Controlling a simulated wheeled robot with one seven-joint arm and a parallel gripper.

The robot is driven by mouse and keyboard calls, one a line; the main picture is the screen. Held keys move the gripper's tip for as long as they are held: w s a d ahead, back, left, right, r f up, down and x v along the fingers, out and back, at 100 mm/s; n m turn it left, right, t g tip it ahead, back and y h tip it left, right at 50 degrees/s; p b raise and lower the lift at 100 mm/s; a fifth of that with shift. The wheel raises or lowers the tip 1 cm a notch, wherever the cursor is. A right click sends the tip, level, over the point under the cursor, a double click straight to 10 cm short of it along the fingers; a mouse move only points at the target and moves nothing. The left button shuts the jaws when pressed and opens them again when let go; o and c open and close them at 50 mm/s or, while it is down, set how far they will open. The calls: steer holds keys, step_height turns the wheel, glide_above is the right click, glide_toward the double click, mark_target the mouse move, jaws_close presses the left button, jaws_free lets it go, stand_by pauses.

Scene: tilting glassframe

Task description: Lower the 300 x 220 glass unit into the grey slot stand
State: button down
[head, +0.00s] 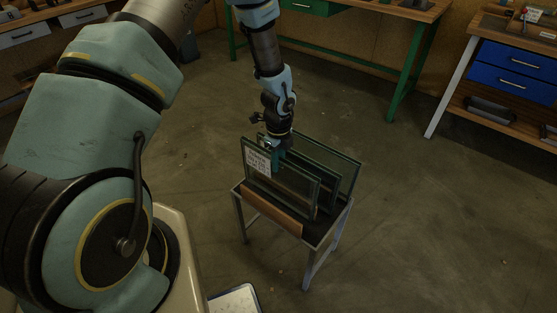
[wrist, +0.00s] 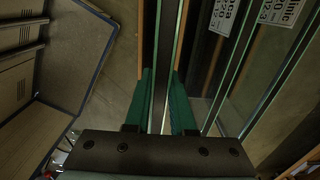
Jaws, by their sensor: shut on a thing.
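My gripper (head: 276,159) is at the top edge of the upright glass panes in the head view. In the wrist view its two green fingers (wrist: 162,78) are shut on a glass unit (wrist: 165,35), seen edge-on between them. A front pane with a white label (head: 258,160) and larger panes (head: 345,175) behind it stand close together in the head view. They are over a small stand with grey legs (head: 336,240). Which pane is the held one is hard to tell in the head view. Its lower edge and any slots are hidden.
A wooden board (head: 272,212) runs along the stand's front. In the wrist view labelled panes (wrist: 232,65) are close on the right of the held glass. Workbenches (head: 365,15) and a blue drawer unit (head: 515,70) stand behind. The floor around the stand is mostly clear.

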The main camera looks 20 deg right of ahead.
mark_target(279, 175)
steer(key=shift+f+b, duration=1.6)
steer(key=shift+f, duration=1.35)
steer(key=c, duration=0.7)
jaws_free()
steer(key=shift+f, duration=0.1)
steer(key=shift+b, duration=0.3)
step_height(279, 175, up, 11)
steer(key=shift+b, duration=0.6)
